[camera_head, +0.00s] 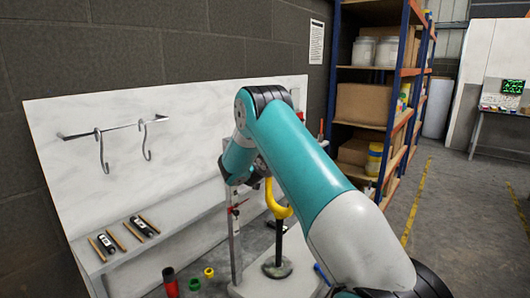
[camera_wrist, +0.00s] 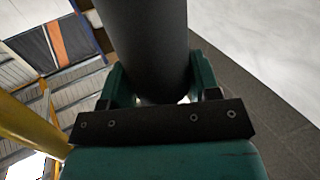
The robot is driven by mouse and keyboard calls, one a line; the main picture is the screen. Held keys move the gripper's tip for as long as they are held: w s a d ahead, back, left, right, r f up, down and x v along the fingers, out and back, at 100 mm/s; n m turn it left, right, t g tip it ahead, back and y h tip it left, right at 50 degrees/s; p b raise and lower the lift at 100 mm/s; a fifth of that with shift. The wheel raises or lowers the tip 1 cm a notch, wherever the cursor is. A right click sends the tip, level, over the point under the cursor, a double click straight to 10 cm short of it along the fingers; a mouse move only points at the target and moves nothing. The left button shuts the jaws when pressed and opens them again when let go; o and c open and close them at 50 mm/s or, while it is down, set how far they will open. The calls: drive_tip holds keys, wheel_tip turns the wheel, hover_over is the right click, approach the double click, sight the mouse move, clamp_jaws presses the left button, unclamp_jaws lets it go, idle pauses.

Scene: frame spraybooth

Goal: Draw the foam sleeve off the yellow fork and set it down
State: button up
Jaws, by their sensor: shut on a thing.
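The yellow fork (camera_head: 279,204) stands upright on a dark round base in the head view, partly hidden behind my arm. A yellow tube of it (camera_wrist: 32,130) also shows at the left of the wrist view. My gripper (camera_wrist: 158,82) has its green fingers on both sides of a thick dark grey cylinder, the foam sleeve (camera_wrist: 148,35), and is shut on it. The sleeve runs up out of the wrist view. Its far end is hidden, so I cannot tell whether a fork tine is inside it. In the head view my arm hides the sleeve.
A pale bench (camera_head: 175,238) carries dark blocks and brown rods (camera_head: 122,236). A hook rail (camera_head: 115,128) is on the white back panel. Red, green and yellow small items (camera_head: 190,283) stand in front. A thin upright stand (camera_head: 235,245) is left of the fork. Shelving (camera_head: 370,100) rises behind.

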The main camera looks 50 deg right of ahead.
drive_tip(key=shift+w+a+r+p, duration=0.1)
drive_tip(key=shift+a+r+p, duration=0.15)
drive_tip(key=shift+r, duration=0.8)
drive_tip(key=shift+a+r+p, duration=0.1)
drive_tip(key=shift+a+r, duration=0.1)
drive_tip(key=shift+r, duration=0.8)
drive_tip(key=shift+r, duration=0.15)
drive_tip(key=shift+a+r+p, duration=0.15)
drive_tip(key=shift+a+r, duration=0.15)
drive_tip(key=shift+r, duration=0.7)
drive_tip(key=shift+a+r+p, duration=0.15)
drive_tip(key=shift+a+r, duration=0.1)
drive_tip(key=shift+r, duration=0.7)
drive_tip(key=shift+r, duration=0.15)
